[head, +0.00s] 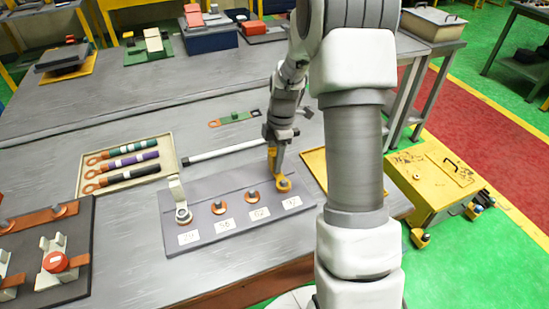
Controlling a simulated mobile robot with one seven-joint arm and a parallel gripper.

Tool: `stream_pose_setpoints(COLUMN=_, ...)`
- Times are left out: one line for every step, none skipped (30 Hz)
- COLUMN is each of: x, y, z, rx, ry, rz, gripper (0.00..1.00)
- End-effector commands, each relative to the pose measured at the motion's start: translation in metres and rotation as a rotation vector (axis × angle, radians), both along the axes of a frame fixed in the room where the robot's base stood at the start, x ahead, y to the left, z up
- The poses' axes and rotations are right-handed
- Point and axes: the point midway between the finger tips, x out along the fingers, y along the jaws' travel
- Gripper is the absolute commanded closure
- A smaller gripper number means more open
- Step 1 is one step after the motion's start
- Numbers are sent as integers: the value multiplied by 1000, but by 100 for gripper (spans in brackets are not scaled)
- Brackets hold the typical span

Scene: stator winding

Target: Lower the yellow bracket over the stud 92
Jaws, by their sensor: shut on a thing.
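My gripper (275,146) points down above the right end of the grey stud board (235,218). It is shut on the upper end of the yellow bracket (275,163), which stands upright. The bracket's ring is at the stud behind the label 92 (292,202), and covers most of it. I cannot tell whether the ring rests on the board or is slightly above it. A white bracket (176,192) stands on the leftmost stud. The two middle studs (219,206) (253,195) are bare, each with an orange ring at its base.
A tray (82,172) with several coloured handles lies left of the board. A yellow sheet (315,165) lies right, partly behind my arm.

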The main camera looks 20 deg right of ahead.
Motion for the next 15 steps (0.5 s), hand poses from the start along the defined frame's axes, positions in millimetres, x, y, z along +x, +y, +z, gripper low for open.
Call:
stream_pose_setpoints(x=0, y=0, z=-1, rx=0, ry=0, rz=0, gripper=100)
stream_pose_setpoints(x=0, y=0, z=-2, rx=0, ry=0, rz=0, gripper=100)
stream_pose_setpoints(x=0, y=0, z=-2, rx=0, ry=0, rz=0, gripper=100)
stream_pose_setpoints(x=0, y=0, z=-2, rx=0, ry=0, rz=0, gripper=100)
stream_pose_setpoints(x=0, y=0, z=-3, rx=0, ry=0, rz=0, gripper=100)
stream_pose_setpoints(x=0, y=0, z=-3, rx=0, ry=0, rz=0, gripper=100)
stream_pose_setpoints(x=0, y=0, z=-3, rx=0, ry=0, rz=0, gripper=51)
stream_pose_setpoints(x=0, y=0, z=-3, rx=0, ry=0, rz=0, gripper=46)
stream_pose_setpoints(x=0, y=0, z=-3, rx=0, ry=0, rz=0, gripper=39)
stream_pose_setpoints(x=0, y=0, z=-3, rx=0, ry=0, rz=0, gripper=33)
stream_pose_setpoints(x=0, y=0, z=-3, rx=0, ry=0, rz=0, gripper=28)
stream_pose_setpoints(x=0, y=0, z=-3, rx=0, ry=0, rz=0, gripper=21)
stream_pose_setpoints(x=0, y=0, z=-3, rx=0, ry=0, rz=0, gripper=18)
stream_pose_setpoints(x=0, y=0, z=-3, rx=0, ry=0, rz=0, gripper=18)
stream_pose_setpoints(x=0, y=0, z=-3, rx=0, ry=0, rz=0, gripper=18)
